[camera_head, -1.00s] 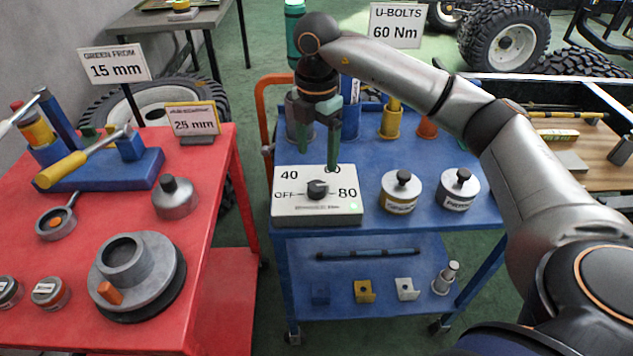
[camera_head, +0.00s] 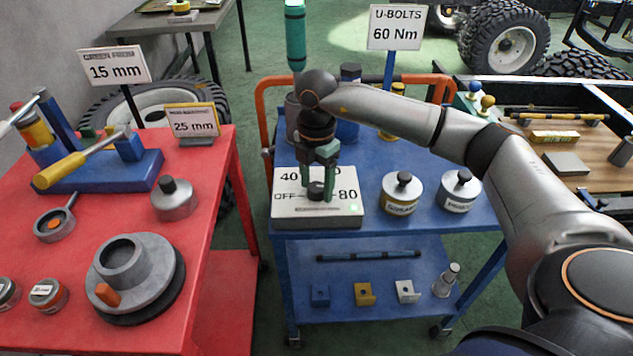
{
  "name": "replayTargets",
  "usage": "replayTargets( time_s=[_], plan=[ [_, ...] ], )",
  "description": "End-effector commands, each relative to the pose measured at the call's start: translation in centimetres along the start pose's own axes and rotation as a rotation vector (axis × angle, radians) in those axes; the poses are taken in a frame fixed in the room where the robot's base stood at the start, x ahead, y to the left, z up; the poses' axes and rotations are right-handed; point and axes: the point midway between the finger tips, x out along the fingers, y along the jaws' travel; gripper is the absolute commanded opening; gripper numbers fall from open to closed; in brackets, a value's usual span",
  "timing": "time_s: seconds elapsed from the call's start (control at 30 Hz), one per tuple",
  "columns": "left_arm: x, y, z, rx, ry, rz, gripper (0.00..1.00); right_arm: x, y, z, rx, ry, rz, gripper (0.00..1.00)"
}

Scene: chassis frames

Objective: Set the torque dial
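The torque dial is a dark round knob (camera_head: 316,189) on top of a pale box (camera_head: 290,210) on the blue cart. The labels OFF, 40 and 80 show around it; my gripper covers the label between 40 and 80. A small green light shows near the box's right front corner. My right gripper (camera_head: 319,192) points down over the box. Its green fingers are apart, one on each side of the knob; I cannot see whether they touch it. The knob's pointer is hidden. A sign (camera_head: 395,27) behind reads U-BOLTS 60 Nm. My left gripper is not in view.
Two labelled pots, one yellow-banded (camera_head: 401,194) and one white (camera_head: 457,191), stand right of the box on the blue cart (camera_head: 375,160). Upright holders stand behind. A red table (camera_head: 220,160) with tools is at left, with a floor gap between.

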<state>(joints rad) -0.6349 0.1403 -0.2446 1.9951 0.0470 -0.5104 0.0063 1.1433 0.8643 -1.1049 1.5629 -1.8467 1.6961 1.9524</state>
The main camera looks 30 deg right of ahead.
Motion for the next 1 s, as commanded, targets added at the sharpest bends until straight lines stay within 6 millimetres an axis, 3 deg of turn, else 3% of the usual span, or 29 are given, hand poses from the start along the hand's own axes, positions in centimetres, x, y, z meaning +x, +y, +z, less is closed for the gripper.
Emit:
replayTargets(
  time_s=[0.07,0.57,1.0],
  plan=[
    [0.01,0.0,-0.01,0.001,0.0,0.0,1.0,-0.02,0.01,-0.02,0.0,0.0,0.0,0.56],
    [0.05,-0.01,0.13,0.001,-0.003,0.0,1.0,-0.04,0.0,-0.02,0.0,0.0,0.0,0.0],
    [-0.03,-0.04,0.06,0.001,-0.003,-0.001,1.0,-0.09,0.01,-0.01,-0.084,0.0,0.0,0.0]
  ],
)
